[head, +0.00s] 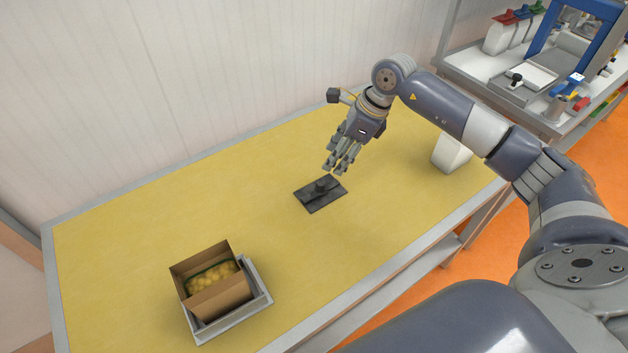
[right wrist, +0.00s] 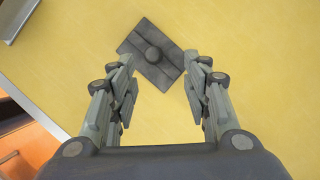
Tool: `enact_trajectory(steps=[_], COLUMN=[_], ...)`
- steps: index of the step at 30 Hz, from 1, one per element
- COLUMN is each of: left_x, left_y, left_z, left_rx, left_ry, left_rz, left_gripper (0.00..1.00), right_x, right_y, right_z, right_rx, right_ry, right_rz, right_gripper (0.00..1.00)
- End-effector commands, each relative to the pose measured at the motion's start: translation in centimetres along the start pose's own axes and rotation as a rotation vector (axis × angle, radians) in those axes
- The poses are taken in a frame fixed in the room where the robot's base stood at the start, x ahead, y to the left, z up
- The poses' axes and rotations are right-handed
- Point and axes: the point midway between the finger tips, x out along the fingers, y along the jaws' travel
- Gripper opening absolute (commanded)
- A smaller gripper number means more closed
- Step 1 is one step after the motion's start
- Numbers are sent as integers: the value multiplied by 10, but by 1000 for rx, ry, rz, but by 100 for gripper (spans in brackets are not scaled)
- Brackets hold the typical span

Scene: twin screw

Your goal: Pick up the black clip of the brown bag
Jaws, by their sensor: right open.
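A dark, flat, rectangular piece with a small round knob (head: 320,193) lies on the yellow table top; I take it as the black clip. It also shows in the right wrist view (right wrist: 165,70). My right gripper (head: 338,172) is above the table near the clip's far right side, pointing down. In the right wrist view its fingers (right wrist: 160,85) are apart, with the clip beyond the fingertips and nothing between them. A cardboard box (head: 222,300) at the front left holds a bag of yellowish round items (head: 212,277). I see no brown bag apart from this box. My left gripper is not in view.
The yellow table (head: 130,228) is mostly clear around the clip. The box sits in a grey tray (head: 262,297). A white container (head: 451,153) stands at the right edge. A second bench (head: 478,68) with equipment is at the upper right. A pale wall borders the far side.

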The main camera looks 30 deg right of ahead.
Motion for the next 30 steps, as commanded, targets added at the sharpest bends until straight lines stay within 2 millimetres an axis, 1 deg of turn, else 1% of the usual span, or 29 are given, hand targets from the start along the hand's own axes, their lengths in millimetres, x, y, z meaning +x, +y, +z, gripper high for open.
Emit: enact_trajectory(steps=[2, 6, 9, 12, 14, 16, 21, 23, 26, 30], left_x=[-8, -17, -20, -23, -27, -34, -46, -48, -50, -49], left_y=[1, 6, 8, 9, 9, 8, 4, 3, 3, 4], left_z=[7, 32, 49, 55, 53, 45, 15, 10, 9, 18], left_rx=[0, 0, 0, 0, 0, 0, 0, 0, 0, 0], left_ry=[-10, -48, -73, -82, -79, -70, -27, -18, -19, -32], left_rz=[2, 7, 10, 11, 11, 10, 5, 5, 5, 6], left_gripper=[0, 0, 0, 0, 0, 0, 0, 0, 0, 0], right_x=[12, 34, 44, 50, 53, 59, 82, 90, 98, 101], right_y=[2, 2, 2, 2, 3, 5, 7, 7, 6, 6], right_z=[1, 1, 1, 0, 0, 0, -2, -2, -2, -3], right_rx=[0, 2, 0, 0, 0, 1, 2, 1, 0, -1], right_ry=[2, 0, -1, 0, 0, 0, -2, -2, -2, -1], right_rz=[6, 6, 4, 4, 4, 6, 5, 4, 3, 2], right_gripper=[44, 44, 44, 44, 44, 44, 44, 44, 44, 44])
